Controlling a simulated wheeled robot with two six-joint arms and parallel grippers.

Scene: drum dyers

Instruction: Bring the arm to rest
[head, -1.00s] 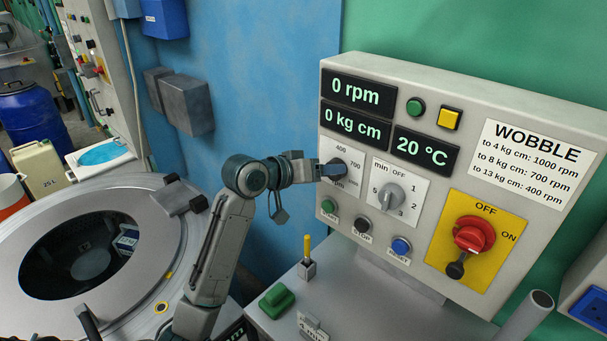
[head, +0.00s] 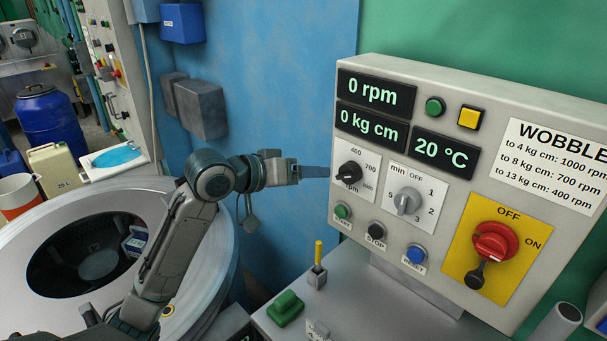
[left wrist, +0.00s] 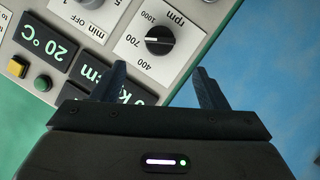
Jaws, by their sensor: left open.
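My left gripper (head: 316,172) is in front of the left edge of the control panel (head: 468,125), just left of the black rpm knob (head: 349,173). In the left wrist view my left gripper (left wrist: 156,88) has its two dark fingers apart, with nothing between them. The rpm knob also shows in the left wrist view (left wrist: 159,40), beyond the fingertips and apart from them. The displays read 0 rpm, 0 kg cm and 20 °C. My right gripper is in neither view.
The round drum machine (head: 205,255) with its open dark mouth stands at the left, under my left arm. Grey boxes (head: 202,108) hang on the blue wall.

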